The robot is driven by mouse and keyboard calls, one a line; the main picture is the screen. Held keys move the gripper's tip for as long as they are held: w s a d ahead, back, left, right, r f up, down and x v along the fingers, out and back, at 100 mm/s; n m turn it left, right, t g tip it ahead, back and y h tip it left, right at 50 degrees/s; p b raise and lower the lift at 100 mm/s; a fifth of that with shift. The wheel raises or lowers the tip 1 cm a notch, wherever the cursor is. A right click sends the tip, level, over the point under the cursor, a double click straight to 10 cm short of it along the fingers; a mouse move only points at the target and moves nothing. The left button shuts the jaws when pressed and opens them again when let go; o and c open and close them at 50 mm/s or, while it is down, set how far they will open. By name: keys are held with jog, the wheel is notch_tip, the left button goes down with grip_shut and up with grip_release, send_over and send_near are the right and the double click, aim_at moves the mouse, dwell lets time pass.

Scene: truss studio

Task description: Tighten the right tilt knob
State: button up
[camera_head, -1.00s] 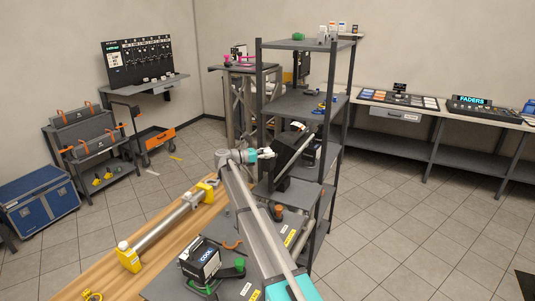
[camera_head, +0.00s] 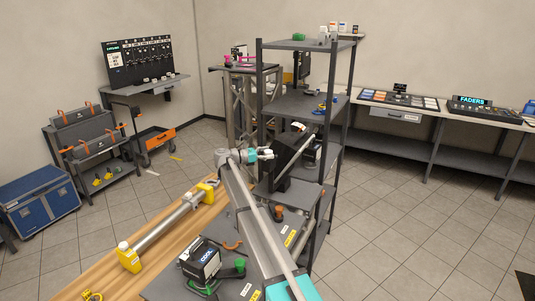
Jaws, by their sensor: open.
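My gripper (camera_head: 266,154) is small in the head view, at the end of my arm above the table's far end. It is open, and nothing shows between its fingers. It points right, in front of a black fixture (camera_head: 285,166) by the rack; whether they touch cannot be told. A lamp marked COOL (camera_head: 200,261) stands on the dark table board, with a green knob (camera_head: 239,264) on its right side. A brown knob-like piece (camera_head: 279,210) stands farther back, beyond my arm. I cannot tell for certain which of these is the right tilt knob.
A tall grey shelf rack (camera_head: 302,105) stands just right of my gripper. A yellow-ended tube (camera_head: 165,228) lies on the wooden table left of my arm. A bench with a FADERS console (camera_head: 480,108) is at the right wall. The floor at right is clear.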

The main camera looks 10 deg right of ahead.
jog(key=shift+a, duration=0.1)
jog(key=s+a, duration=0.1)
jog(key=a, duration=1)
jog(key=shift+s+a, duration=0.35)
jog(key=shift+a, duration=0.05)
jog(key=shift+d, duration=0.1)
